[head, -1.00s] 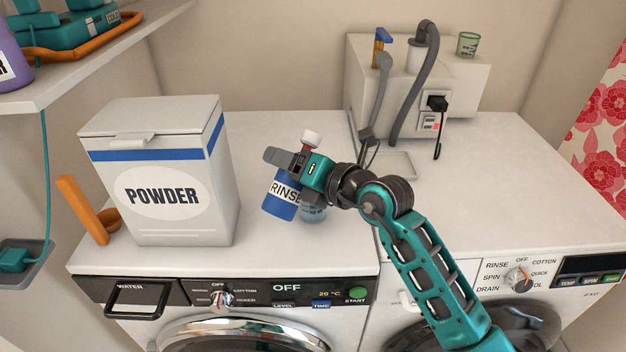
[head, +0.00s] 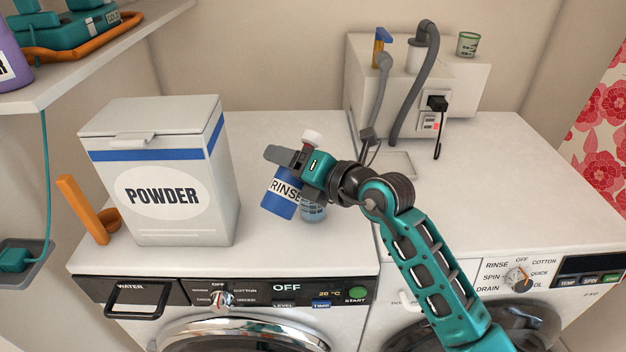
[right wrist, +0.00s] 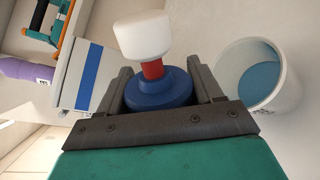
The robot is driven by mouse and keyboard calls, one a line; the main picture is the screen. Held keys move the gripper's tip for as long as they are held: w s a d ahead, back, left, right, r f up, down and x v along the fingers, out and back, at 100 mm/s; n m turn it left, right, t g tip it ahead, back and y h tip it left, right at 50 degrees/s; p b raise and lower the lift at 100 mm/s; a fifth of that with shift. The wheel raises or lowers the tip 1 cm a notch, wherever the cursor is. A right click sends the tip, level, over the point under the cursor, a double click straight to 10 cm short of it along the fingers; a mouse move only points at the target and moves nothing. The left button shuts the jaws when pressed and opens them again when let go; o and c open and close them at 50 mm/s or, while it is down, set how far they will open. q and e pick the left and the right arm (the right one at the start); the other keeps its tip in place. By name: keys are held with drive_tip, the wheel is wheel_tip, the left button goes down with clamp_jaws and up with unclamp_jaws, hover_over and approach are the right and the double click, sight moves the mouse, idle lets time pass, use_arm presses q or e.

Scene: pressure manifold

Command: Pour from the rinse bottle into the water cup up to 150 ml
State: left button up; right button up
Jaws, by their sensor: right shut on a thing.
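The blue rinse bottle (head: 282,196) has a "RINSE" label, a red neck and a white top. My right gripper (head: 287,160) is shut on its upper part; the bottle is tilted, its top leaning right in the head view. In the right wrist view the bottle (right wrist: 158,90) sits between the fingers. My left gripper is not in view.
A large powder box (head: 160,185) stands to the left, with an orange scoop (head: 88,212) beside it. A grey box with hoses (head: 465,85) stands at the back right, a green-marked cup (head: 467,44) on it. The right machine top (head: 500,190) is mostly clear.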

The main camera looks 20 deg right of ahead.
drive_tip(key=shift+r+m+g, duration=0.15)
drive_tip(key=shift+m+g, duration=0.15)
drive_tip(key=shift+m, duration=0.2)
idle(1.2)
drive_tip(key=shift+w+r+m+y, duration=0.1)
drive_tip(key=shift+m+y, duration=0.2)
idle(0.6)
drive_tip(key=shift+d+m, duration=0.15)
drive_tip(key=shift+m, duration=0.25)
idle(1.2)
drive_tip(key=shift+r+m+g, duration=0.15)
drive_tip(key=shift+m+g, duration=0.15)
idle(1.2)
drive_tip(key=shift+w+d, duration=0.1)
drive_tip(key=shift+w, duration=0.05)
idle(0.4)
